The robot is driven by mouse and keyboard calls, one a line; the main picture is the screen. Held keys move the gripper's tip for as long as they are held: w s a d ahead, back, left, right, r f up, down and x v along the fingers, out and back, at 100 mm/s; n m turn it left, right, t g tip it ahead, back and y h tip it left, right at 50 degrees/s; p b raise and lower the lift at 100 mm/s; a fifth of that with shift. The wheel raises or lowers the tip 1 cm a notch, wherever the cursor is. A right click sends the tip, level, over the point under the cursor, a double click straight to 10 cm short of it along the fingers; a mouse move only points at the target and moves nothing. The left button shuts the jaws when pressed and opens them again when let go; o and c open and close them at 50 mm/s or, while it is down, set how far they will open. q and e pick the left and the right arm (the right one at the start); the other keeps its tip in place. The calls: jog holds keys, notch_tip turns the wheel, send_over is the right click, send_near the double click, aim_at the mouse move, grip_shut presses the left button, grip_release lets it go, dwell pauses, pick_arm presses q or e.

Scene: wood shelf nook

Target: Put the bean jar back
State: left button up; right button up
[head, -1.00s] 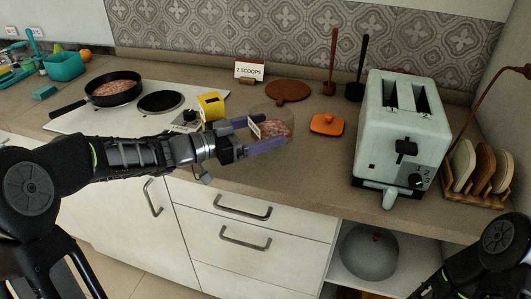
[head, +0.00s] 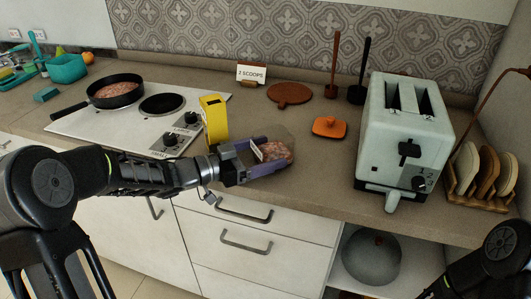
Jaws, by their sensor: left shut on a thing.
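The bean jar (head: 278,148) is clear, with brown-pink beans inside and a white label facing left. My left gripper (head: 272,153) comes in from the left and is shut on the jar, a purple finger on either side. The jar is at the counter's front part, above the drawers; I cannot tell whether its base touches the counter. The fingers hide part of it. An orange lid with a knob (head: 329,127) lies on the counter to the right of the jar, apart from it. My right gripper is out of view.
A yellow box-like container (head: 214,122) stands left of the jar, close behind my left wrist. A "2 SCOOPS" card (head: 251,73) and a round brown board (head: 290,93) are behind. A toaster (head: 405,140) blocks the right. A pan (head: 115,91) sits on the cooktop.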

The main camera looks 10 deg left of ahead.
pick_arm(q)
jog(key=shift+f, duration=0.2)
jog(key=o, duration=2)
jog(key=shift+r, duration=0.1)
jog(key=shift+r, duration=0.25)
jog(key=v, duration=1.2)
jog(key=shift+f, duration=0.1)
